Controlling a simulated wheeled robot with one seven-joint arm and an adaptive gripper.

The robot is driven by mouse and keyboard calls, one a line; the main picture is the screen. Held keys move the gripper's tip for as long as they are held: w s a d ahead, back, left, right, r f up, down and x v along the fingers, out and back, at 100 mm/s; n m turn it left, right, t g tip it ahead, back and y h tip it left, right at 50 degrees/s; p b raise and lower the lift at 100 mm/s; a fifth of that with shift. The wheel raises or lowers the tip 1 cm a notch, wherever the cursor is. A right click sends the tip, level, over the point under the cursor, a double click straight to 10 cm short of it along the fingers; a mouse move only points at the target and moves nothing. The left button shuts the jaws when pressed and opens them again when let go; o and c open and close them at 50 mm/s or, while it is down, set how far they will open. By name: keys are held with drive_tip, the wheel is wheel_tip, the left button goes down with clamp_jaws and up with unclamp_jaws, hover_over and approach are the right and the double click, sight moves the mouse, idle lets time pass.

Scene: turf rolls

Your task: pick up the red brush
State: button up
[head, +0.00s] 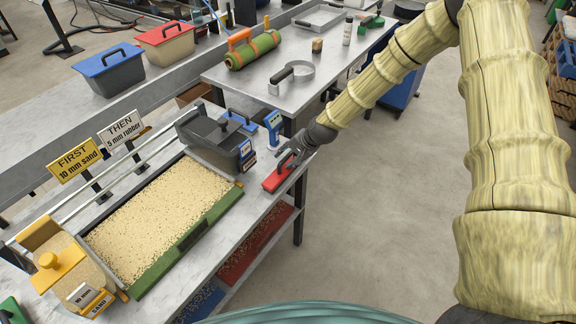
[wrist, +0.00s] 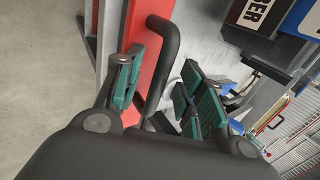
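The red brush (head: 277,181) lies near the front edge of the workbench, beside the grey bin. In the wrist view its red body (wrist: 137,24) and black loop handle (wrist: 167,62) show close up. My gripper (head: 289,157) is at the brush in the head view. In the wrist view my gripper (wrist: 160,88) is open, with one green-padded finger left of the handle and the others to its right. The handle lies between them, with a visible gap on the right side. Contact on the left side cannot be told.
The dark grey bin (head: 216,139) and a blue-and-white device (head: 272,122) stand close by the brush. A sand-filled tray (head: 203,230) with a green edge lies to the left. A second table (head: 253,83) holds a green roll (head: 253,52) and a metal ring tool (head: 291,74).

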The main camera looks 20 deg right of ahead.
drive_tip(key=shift+w+a+f, duration=0.15)
drive_tip(key=shift+w+f, duration=0.1)
drive_tip(key=shift+f, duration=0.15)
clamp_jaws()
drive_tip(key=shift+r, duration=0.15)
